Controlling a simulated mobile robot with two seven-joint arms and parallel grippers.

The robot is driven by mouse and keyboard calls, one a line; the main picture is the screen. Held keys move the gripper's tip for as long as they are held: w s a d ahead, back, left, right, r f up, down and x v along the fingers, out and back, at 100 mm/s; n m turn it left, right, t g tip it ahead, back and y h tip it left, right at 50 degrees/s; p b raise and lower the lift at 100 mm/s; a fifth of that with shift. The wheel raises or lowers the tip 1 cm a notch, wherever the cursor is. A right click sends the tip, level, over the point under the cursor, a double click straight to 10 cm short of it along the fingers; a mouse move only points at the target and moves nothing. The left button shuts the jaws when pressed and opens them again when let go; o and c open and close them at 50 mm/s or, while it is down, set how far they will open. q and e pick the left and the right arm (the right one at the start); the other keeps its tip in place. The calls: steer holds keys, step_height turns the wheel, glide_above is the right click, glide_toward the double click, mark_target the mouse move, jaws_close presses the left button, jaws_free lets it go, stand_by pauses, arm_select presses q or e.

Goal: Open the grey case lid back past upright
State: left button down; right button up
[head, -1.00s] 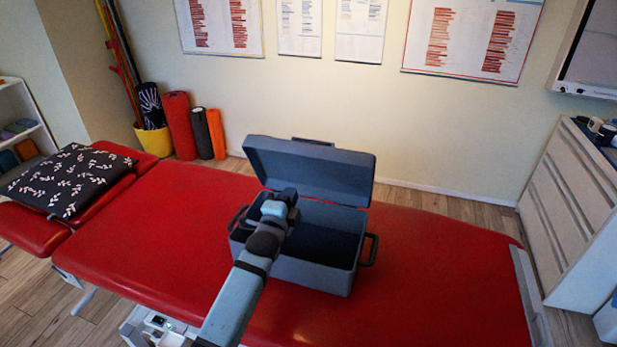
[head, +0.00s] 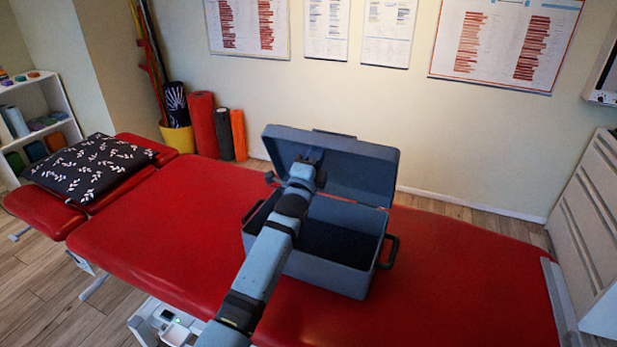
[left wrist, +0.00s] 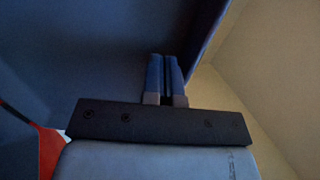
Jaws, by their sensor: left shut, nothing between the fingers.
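The grey case (head: 325,270) stands on the red treatment table with its lid (head: 345,165) raised, roughly upright, hinged along the far side. The case inside is dark, and its left part is hidden behind my arm. My left gripper (head: 309,158) is up in front of the lid's inner face, left of its middle. In the left wrist view the lid's inner face (left wrist: 70,50) fills the left and top, and my left gripper's fingers (left wrist: 165,70) are together and empty, close to it. I cannot tell whether they touch. My right gripper is not in view.
The red table (head: 170,240) has clear room left of the case. A patterned pillow (head: 90,170) lies at its left end. Foam rollers (head: 201,125) stand by the wall behind. A drawer cabinet (head: 590,220) stands at the right.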

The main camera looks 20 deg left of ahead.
arm_select(q)
steer(key=shift+x, duration=1)
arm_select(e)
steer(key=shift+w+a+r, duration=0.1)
arm_select(q)
steer(key=shift+w+r, duration=0.1)
